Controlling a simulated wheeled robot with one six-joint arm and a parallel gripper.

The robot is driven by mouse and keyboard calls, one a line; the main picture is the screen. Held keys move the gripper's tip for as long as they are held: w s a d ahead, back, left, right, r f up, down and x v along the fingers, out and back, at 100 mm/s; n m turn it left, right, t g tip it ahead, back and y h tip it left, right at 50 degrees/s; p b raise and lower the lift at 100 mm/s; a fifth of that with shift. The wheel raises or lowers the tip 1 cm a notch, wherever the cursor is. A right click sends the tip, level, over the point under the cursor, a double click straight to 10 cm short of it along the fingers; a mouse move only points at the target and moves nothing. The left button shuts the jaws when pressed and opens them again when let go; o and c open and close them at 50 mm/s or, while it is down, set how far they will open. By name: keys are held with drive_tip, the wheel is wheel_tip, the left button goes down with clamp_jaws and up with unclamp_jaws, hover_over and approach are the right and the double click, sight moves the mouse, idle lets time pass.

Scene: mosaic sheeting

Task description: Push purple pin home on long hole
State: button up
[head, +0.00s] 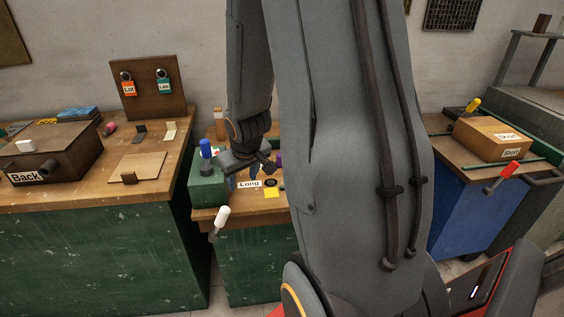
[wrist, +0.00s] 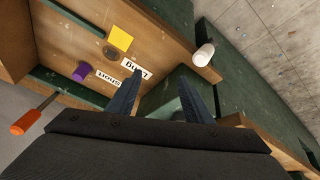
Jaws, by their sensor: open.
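The purple pin (wrist: 80,73) shows as a small purple block on the wooden bench top in the wrist view. In the head view only a sliver of purple (head: 279,160) shows beside my arm. The "Long" label (wrist: 134,68) lies near the tip of my left finger; it also shows in the head view (head: 249,184). A dark round disc (wrist: 110,52) lies next to the label; I cannot tell whether it is the long hole. My gripper (wrist: 160,87) is open and empty, its fingers apart above a green block (wrist: 170,92). The purple block is left of the fingers.
A yellow square (wrist: 119,38) lies by the disc. A white handle (wrist: 204,54) sticks out at the bench edge. An orange-handled tool (wrist: 28,121) is at the left. A blue handle (head: 206,148) stands close to my gripper. My arm hides much of the bench.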

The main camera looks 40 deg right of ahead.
drive_tip(key=w+d+f+t, duration=0.2)
drive_tip(key=w+d, duration=0.1)
drive_tip(key=d, duration=0.4)
drive_tip(key=w+d+f+t, duration=0.2)
drive_tip(key=w+d+f, duration=0.1)
drive_tip(key=d, duration=0.5)
drive_tip(key=t, duration=0.4)
approach(283, 159)
drive_tip(key=shift+m, duration=0.3)
drive_tip(key=x, duration=0.4)
drive_tip(key=shift+w+a, duration=0.1)
drive_tip(key=shift+d, duration=0.25)
drive_tip(key=shift+d+f+t, duration=0.1)
drive_tip(key=shift+d+t, duration=0.05)
drive_tip(key=shift+t, duration=0.15)
drive_tip(key=x, duration=0.2)
drive_tip(key=p+x, duration=0.1)
drive_tip(key=x, duration=0.4)
drive_tip(key=shift+w+a+f+p, duration=0.1)
drive_tip(key=shift+w+a+p, duration=0.1)
drive_tip(key=shift+a+p, duration=0.15)
drive_tip(key=c, duration=1.1)
clamp_jaws()
